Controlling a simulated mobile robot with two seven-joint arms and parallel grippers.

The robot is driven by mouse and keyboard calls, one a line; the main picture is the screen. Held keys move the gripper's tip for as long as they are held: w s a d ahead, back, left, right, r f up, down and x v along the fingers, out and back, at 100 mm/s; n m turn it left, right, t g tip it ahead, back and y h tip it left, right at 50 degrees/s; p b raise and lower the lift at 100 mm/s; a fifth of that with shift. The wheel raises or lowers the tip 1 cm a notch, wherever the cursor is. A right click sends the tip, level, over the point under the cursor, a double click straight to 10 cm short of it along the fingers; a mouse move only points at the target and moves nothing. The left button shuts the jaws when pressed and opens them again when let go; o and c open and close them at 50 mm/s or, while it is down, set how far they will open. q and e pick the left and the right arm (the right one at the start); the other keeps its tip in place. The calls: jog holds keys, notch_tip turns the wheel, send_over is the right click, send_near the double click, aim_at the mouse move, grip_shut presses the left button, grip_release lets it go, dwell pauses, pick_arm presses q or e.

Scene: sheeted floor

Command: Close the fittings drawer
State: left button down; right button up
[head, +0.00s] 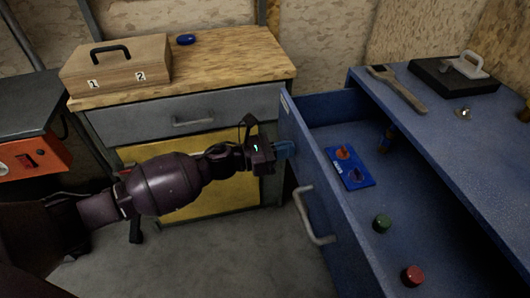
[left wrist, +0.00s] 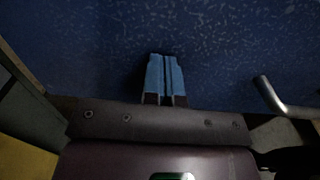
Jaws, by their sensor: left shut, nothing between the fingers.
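The blue fittings drawer (head: 324,228) stands pulled out from the blue cabinet (head: 440,105) at the right of the head view. Its silver handle (head: 311,218) is on the front face, and shows at the right of the left wrist view (left wrist: 268,97). My left gripper (head: 288,149) is shut and empty, its blue fingertips at the drawer's front face, to the far side of the handle. In the left wrist view the fingertips (left wrist: 166,75) point at the speckled blue front; I cannot tell whether they touch it. My right gripper is not in view.
Inside the drawer are a blue plate (head: 350,168) with small fittings, a green knob (head: 382,223) and a red knob (head: 413,275). A wooden workbench (head: 230,60) with a grey drawer stands behind my left arm. Bare floor (head: 220,255) lies before the drawer.

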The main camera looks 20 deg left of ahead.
pick_arm(q)
jog(key=b+x, duration=0.1)
jog(key=x, duration=0.7)
jog(key=shift+d+f, duration=0.1)
jog(key=shift+d, duration=0.05)
jog(key=b+x, duration=0.1)
jog(key=x, duration=0.8)
jog(key=shift+w+d, duration=0.25)
jog(key=shift+b+x, duration=0.35)
jog(key=shift+x, duration=0.5)
jog(key=shift+r, duration=0.25)
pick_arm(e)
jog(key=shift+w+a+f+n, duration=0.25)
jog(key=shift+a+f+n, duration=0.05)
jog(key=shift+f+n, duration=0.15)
pick_arm(q)
jog(key=shift+w+r, duration=0.1)
jog(key=shift+r, duration=0.1)
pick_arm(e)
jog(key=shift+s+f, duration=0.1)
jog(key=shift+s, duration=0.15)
